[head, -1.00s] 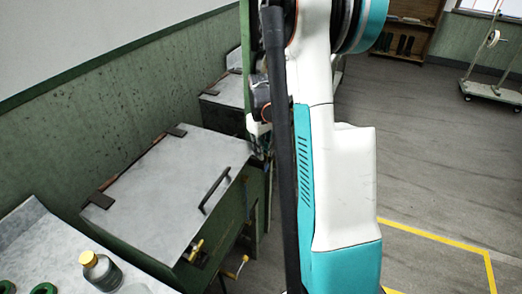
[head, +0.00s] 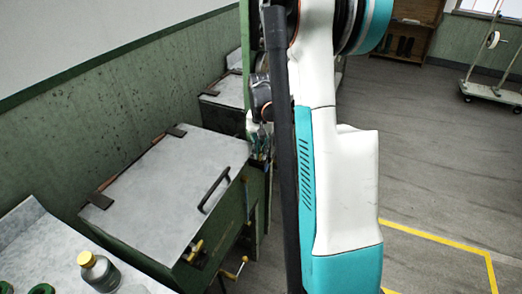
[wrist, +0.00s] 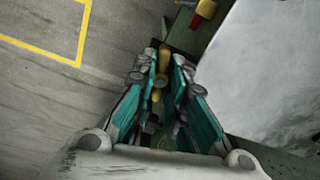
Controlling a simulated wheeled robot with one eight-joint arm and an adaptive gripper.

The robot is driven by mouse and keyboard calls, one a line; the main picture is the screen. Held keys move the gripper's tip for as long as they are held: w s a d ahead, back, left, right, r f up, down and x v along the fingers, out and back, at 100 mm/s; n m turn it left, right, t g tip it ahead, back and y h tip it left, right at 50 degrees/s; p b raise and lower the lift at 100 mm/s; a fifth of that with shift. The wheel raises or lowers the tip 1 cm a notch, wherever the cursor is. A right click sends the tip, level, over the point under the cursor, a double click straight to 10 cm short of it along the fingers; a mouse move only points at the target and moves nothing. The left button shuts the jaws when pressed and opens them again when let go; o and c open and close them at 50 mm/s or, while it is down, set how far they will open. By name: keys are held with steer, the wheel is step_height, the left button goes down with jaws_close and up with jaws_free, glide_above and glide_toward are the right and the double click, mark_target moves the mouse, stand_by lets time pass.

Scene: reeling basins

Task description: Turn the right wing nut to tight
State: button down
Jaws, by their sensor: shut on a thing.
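The right wing nut (wrist: 161,74) is a brass piece between my gripper's fingers in the wrist view. My gripper (wrist: 158,78) is shut on it, with one teal and grey finger on each side. The fingers hide part of the wing nut, so its exact angle is hard to tell. In the head view my gripper (head: 262,150) is at the far right corner of the lidded green basin (head: 222,238), partly behind my arm. The wing nut cannot be made out there. Another brass fitting (head: 195,250) shows at the basin's near corner.
The basin's grey lid (head: 165,180) has a black handle (head: 214,190). A brass-handled valve (head: 238,270) sticks out low on the front. A bottle (head: 98,270) stands on the near-left counter. Open floor with yellow lines (head: 440,237) lies to the right.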

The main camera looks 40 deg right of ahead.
mark_target(261, 150)
steer(key=shift+m, duration=2)
steer(key=c, duration=1.6)
jaws_free()
steer(key=shift+o, duration=0.2)
step_height(261, 150, up, 12)
